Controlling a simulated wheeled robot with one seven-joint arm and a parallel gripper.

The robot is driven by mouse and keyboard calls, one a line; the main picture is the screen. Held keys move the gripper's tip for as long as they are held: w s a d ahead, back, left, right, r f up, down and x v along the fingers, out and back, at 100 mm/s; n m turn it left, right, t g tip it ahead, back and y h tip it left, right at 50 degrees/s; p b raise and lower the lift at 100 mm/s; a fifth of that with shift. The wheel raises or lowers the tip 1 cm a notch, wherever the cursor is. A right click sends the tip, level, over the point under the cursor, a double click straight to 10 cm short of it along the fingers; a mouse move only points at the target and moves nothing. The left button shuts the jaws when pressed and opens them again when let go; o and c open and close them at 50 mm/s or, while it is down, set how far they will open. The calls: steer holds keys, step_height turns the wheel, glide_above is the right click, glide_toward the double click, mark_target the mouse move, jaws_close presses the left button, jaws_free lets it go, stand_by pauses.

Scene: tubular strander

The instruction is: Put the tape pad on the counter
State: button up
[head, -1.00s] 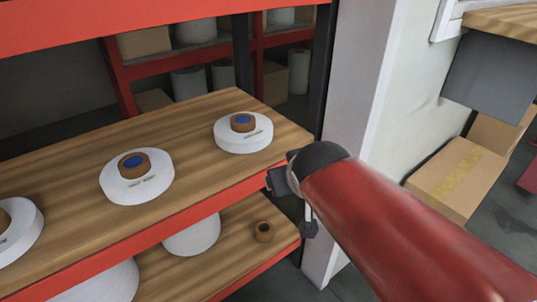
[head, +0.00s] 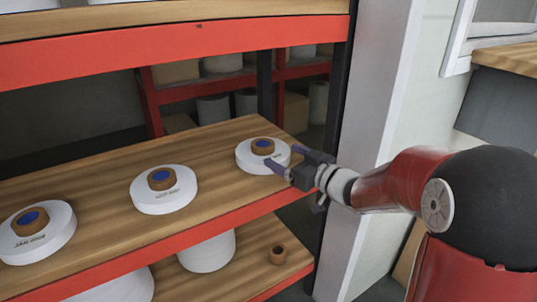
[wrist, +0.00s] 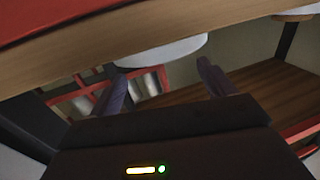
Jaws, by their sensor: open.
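Three white round tape pads, each with a brown ring with a blue centre on top, sit on the wooden shelf board (head: 110,215): a right one (head: 243,157), a middle one (head: 163,195) and a left one (head: 36,245). My gripper (head: 284,158) is open and empty at the right edge of the right pad. One finger overlaps the pad's edge in the head view; I cannot tell whether it touches. In the wrist view a white pad (wrist: 165,51) shows ahead, between and beyond the fingertips. A wooden counter (head: 508,54) is at the upper right.
A red beam (head: 180,48) with another board runs above the pads. A white pillar (head: 375,110) stands right of the shelf, close to my arm.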

mark_target(271, 149)
steer(key=x, duration=0.6)
steer(key=shift+w+a, duration=0.25)
steer(key=shift+r, duration=0.1)
steer(key=c, duration=1.3)
